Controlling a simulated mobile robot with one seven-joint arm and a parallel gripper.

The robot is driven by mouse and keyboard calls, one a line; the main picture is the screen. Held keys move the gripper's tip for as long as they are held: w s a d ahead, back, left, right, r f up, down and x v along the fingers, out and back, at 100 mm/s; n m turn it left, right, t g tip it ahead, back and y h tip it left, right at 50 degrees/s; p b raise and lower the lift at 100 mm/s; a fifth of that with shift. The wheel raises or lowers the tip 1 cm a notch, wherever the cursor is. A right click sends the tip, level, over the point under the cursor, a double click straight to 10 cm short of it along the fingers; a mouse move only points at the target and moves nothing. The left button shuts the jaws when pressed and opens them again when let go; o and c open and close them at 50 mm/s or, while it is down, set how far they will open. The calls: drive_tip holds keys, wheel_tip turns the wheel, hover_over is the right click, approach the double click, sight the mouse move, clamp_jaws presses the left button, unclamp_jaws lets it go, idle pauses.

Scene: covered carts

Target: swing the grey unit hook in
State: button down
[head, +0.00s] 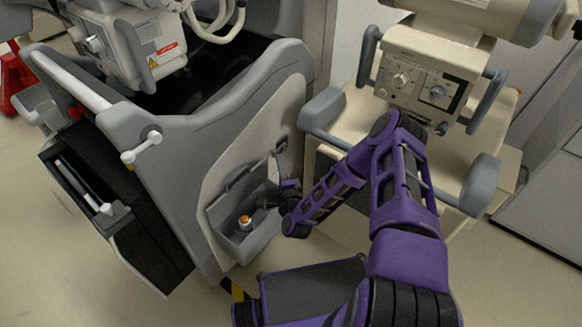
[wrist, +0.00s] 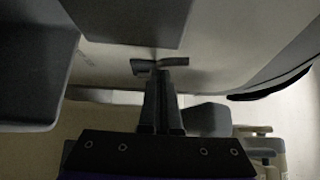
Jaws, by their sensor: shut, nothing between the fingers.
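The grey unit (head: 200,125) stands at the left in the head view, with a pale side panel (head: 232,140) facing my arm. A short dark bar (wrist: 173,62), hook-like, shows in the wrist view against the pale surface, right at my fingertips. I cannot tell whether they touch it, or for sure that it is the hook. A small dark grey fitting (head: 280,147) shows at the panel's right edge in the head view. My gripper (wrist: 158,75) is shut and empty, its fingers pointing at the panel. In the head view it is small and dark beside the open bin.
A grey open bin (head: 222,235) on the panel holds an orange-topped item (head: 245,222) close to my gripper. A beige cart (head: 480,130) with grey bumpers (head: 325,106) and a knobbed control box (head: 420,85) stands behind my arm. Bare floor (head: 510,280) shows at the lower right.

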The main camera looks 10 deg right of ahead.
drive_tip(key=shift+w+a, duration=0.4)
drive_tip(key=shift+a, duration=0.3)
drive_tip(key=shift+a+r, duration=0.1)
drive_tip(key=shift+a, duration=0.1)
